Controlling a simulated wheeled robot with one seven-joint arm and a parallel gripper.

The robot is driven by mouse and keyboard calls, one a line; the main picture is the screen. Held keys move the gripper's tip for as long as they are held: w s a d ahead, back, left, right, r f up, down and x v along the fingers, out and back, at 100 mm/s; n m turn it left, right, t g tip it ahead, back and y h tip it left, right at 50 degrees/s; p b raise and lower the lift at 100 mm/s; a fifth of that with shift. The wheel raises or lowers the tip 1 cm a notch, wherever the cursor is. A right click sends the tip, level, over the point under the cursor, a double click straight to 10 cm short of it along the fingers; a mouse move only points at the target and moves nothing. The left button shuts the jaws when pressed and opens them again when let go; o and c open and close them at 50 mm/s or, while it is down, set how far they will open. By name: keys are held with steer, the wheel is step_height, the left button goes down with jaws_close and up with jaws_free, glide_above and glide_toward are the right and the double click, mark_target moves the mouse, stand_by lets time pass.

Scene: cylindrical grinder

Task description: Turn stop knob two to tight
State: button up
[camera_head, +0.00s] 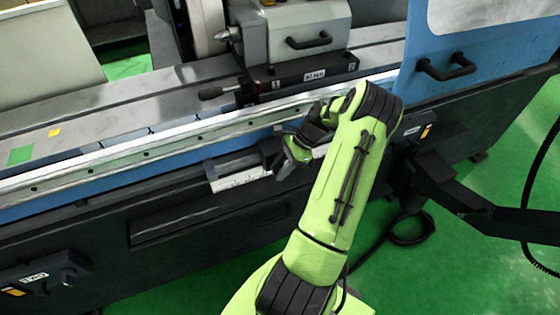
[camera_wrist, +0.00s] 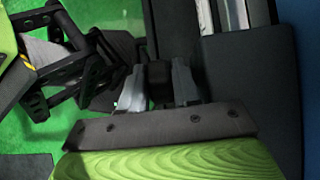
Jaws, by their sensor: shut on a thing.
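My gripper (camera_head: 287,163) reaches down to the front of the grinder, below the long light rail, at the right end of a pale metal strip. In the wrist view its two grey fingers (camera_wrist: 159,88) stand on either side of a dark part (camera_wrist: 159,78), which I take to be the stop knob. The gripper is shut on it. The knob is mostly hidden by the fingers and by my wrist. No number or marking on it can be read, and its turn angle cannot be told.
The grinder's table rail (camera_head: 150,153) runs across behind my gripper. A black lever (camera_head: 215,92) sticks out above it. A blue door with a black handle (camera_head: 446,67) is at right. A labelled control (camera_head: 68,276) is at lower left. Green floor (camera_head: 425,255) is open at lower right.

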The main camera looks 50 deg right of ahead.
stand_by(0.4)
steer(key=o, duration=0.7)
steer(key=p+v, duration=0.3)
steer(key=v, duration=1.3)
steer(key=shift+f+p, duration=0.1)
steer(key=shift+p, duration=0.3)
